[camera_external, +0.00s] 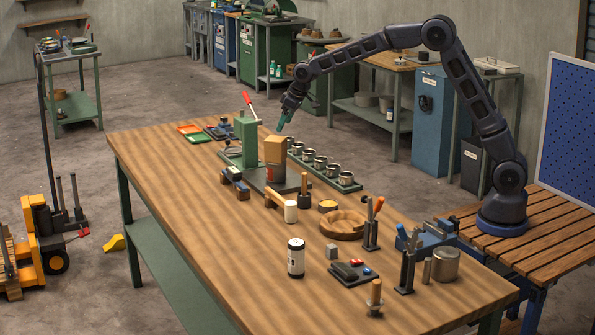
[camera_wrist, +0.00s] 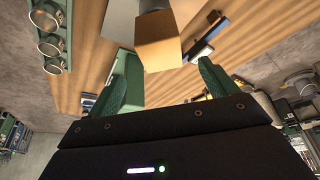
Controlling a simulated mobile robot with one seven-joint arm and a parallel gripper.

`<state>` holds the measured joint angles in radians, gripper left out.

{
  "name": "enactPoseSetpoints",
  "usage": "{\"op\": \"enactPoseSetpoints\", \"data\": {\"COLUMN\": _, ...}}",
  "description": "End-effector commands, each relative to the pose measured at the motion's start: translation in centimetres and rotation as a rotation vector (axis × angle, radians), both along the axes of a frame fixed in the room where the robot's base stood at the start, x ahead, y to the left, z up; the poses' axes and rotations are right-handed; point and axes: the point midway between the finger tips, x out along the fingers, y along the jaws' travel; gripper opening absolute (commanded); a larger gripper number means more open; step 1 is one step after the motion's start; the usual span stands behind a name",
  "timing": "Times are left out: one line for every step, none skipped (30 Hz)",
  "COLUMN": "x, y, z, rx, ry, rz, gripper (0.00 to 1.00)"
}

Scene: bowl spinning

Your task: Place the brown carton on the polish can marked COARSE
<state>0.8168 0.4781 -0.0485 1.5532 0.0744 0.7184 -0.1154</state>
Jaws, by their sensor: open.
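In the wrist view the carton (camera_wrist: 160,52) shows beyond the two spread fingers of my gripper (camera_wrist: 170,80). Nothing is held between them.
A green press with a red lever (camera_external: 246,138) stands close left of the carton. A green rack (camera_external: 345,185) of several metal cups lies to its right. A white can (camera_external: 296,258), a round wooden dish (camera_external: 342,226) and tools stand nearer. The workbench's left front is clear.

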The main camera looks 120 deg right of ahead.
Motion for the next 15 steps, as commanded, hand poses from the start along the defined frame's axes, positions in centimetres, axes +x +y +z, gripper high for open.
{"op": "enactPoseSetpoints", "data": {"x": 0.0, "y": 0.0, "z": 0.1, "rx": 0.001, "ry": 0.001, "rz": 0.0, "gripper": 0.85}}
{"op": "enactPoseSetpoints", "data": {"x": 0.0, "y": 0.1, "z": 0.1, "rx": 0.001, "ry": 0.001, "rz": 0.0, "gripper": 0.85}}
{"op": "enactPoseSetpoints", "data": {"x": 0.0, "y": 0.1, "z": 0.2, "rx": 0.0, "ry": 0.001, "rz": 0.001, "gripper": 0.85}}
{"op": "enactPoseSetpoints", "data": {"x": 0.0, "y": 0.3, "z": 0.3, "rx": 0.001, "ry": 0.001, "rz": 0.003, "gripper": 0.85}}
{"op": "enactPoseSetpoints", "data": {"x": 0.1, "y": 0.6, "z": 0.5, "rx": 0.001, "ry": -0.001, "rz": 0.006, "gripper": 0.85}}
{"op": "enactPoseSetpoints", "data": {"x": 0.3, "y": 1.3, "z": 0.8, "rx": 0.001, "ry": -0.001, "rz": 0.012, "gripper": 0.85}}
{"op": "enactPoseSetpoints", "data": {"x": 0.4, "y": 2.0, "z": 1.3, "rx": -0.001, "ry": -0.002, "rz": 0.019, "gripper": 0.85}}
{"op": "enactPoseSetpoints", "data": {"x": 0.5, "y": 2.8, "z": 1.8, "rx": 0.0, "ry": -0.003, "rz": 0.027, "gripper": 0.85}}
{"op": "enactPoseSetpoints", "data": {"x": 0.7, "y": 4.2, "z": 2.5, "rx": 0.001, "ry": -0.004, "rz": 0.039, "gripper": 0.85}}
{"op": "enactPoseSetpoints", "data": {"x": 0.9, "y": 5.5, "z": 3.1, "rx": 0.0, "ry": -0.005, "rz": 0.051, "gripper": 0.85}}
{"op": "enactPoseSetpoints", "data": {"x": 1.0, "y": 6.8, "z": 3.8, "rx": 0.0, "ry": -0.006, "rz": 0.063, "gripper": 0.85}}
{"op": "enactPoseSetpoints", "data": {"x": 1.2, "y": 8.8, "z": 4.7, "rx": 0.0, "ry": -0.007, "rz": 0.082, "gripper": 0.85}}
{"op": "enactPoseSetpoints", "data": {"x": 1.2, "y": 10.3, "z": 5.4, "rx": 0.0, "ry": -0.008, "rz": 0.096, "gripper": 0.85}}
{"op": "enactPoseSetpoints", "data": {"x": 1.3, "y": 11.8, "z": 6.1, "rx": 0.001, "ry": -0.01, "rz": 0.109, "gripper": 0.85}}
{"op": "enactPoseSetpoints", "data": {"x": 1.2, "y": 13.8, "z": 6.9, "rx": 0.003, "ry": -0.01, "rz": 0.127, "gripper": 0.85}}
